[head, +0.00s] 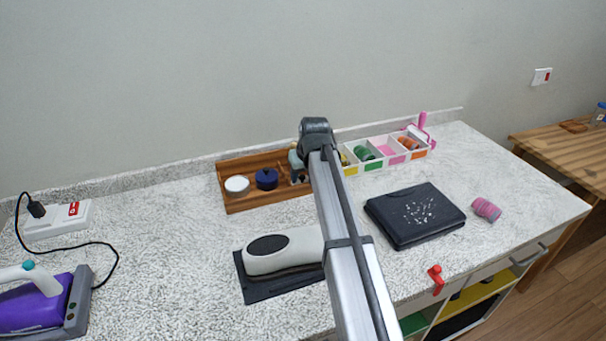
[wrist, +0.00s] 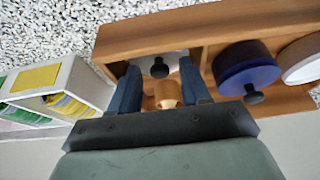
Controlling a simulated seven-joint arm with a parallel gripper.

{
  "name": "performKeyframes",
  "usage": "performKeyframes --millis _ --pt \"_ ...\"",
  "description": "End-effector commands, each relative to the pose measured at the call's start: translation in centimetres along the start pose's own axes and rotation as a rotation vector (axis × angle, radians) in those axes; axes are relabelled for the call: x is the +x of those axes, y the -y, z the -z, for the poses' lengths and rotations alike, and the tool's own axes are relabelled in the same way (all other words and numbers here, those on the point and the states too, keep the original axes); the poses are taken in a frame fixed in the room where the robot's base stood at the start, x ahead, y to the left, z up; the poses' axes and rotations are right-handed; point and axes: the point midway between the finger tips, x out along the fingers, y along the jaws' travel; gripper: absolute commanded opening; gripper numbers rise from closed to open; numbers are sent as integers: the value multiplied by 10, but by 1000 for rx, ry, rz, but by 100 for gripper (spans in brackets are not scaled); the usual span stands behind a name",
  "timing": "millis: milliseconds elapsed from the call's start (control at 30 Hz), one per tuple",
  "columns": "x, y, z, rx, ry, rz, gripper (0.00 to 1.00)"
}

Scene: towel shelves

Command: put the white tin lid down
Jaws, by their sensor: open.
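The white tin lid, a pale disc with a black knob (wrist: 160,68), lies in a compartment of the wooden tray (wrist: 150,40) in the wrist view. My gripper (wrist: 159,72) is open, with its two dark fingers on either side of the lid. I cannot tell whether they touch it. A small wooden piece (wrist: 167,94) shows between the fingers. In the head view my gripper (head: 299,178) is low over the tray's right part (head: 255,205), and my arm hides the lid. A white round tin (head: 237,185) without a knob stands at the tray's left.
A dark blue tin with a knob (head: 266,178) stands in the tray between the white tin and my gripper. A white divided box (head: 351,170) with coloured rolls adjoins on the right. A black folder (head: 415,215) and a white-handled tool (head: 285,250) lie in front.

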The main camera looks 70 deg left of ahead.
Motion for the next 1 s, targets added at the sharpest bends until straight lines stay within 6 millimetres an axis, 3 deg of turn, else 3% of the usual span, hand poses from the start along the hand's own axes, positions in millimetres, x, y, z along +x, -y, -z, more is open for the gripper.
performKeyframes --millis 167,700,1000 --pt "-13 0 0 0 0 0 47" --pt "-104 0 1 0 -1 0 47" --pt "-122 0 1 0 1 0 47"
